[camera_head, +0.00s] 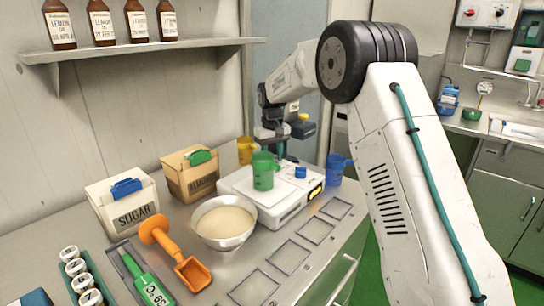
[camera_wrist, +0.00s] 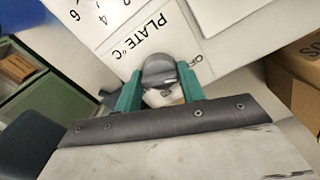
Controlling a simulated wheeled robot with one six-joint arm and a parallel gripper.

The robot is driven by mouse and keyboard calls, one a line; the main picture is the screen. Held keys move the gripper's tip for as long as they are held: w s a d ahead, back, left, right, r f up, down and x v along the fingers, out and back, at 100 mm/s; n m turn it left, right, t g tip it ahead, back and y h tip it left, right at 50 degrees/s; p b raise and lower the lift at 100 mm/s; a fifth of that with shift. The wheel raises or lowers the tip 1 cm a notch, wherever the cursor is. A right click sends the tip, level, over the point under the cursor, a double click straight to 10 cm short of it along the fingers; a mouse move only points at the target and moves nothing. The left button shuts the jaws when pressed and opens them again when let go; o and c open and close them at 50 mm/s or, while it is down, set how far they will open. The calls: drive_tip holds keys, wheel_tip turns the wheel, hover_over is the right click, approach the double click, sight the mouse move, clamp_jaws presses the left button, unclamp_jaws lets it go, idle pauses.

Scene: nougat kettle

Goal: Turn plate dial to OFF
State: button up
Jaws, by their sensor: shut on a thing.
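The plate dial (camera_wrist: 158,70) is a dark grey rounded knob on a white panel, seen in the wrist view. The printed words "PLATE °C" (camera_wrist: 140,42) are above it, and an "OFF" mark (camera_wrist: 201,68) lies just right of it. My gripper (camera_wrist: 160,90) has its teal fingers shut on the dial, one on each side. The dial's exact pointing direction is hard to read. In the head view my gripper (camera_head: 277,148) reaches down behind the green cup (camera_head: 263,171) on the white plate unit (camera_head: 236,181). The dial is hidden there.
A blue mug (camera_head: 336,170) and a yellow mug (camera_head: 245,150) stand close to the plate unit. A bowl of pale powder (camera_head: 224,221), an orange scoop (camera_head: 172,252), a sugar box (camera_head: 128,207) and a brown box (camera_head: 190,174) crowd the counter. Bottles stand on the shelf (camera_head: 150,48) above.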

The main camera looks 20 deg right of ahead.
drive_tip(key=o, duration=1)
drive_tip(key=shift+r, duration=0.15)
wheel_tip(320, 180, up, 7)
drive_tip(key=shift+r, duration=0.35)
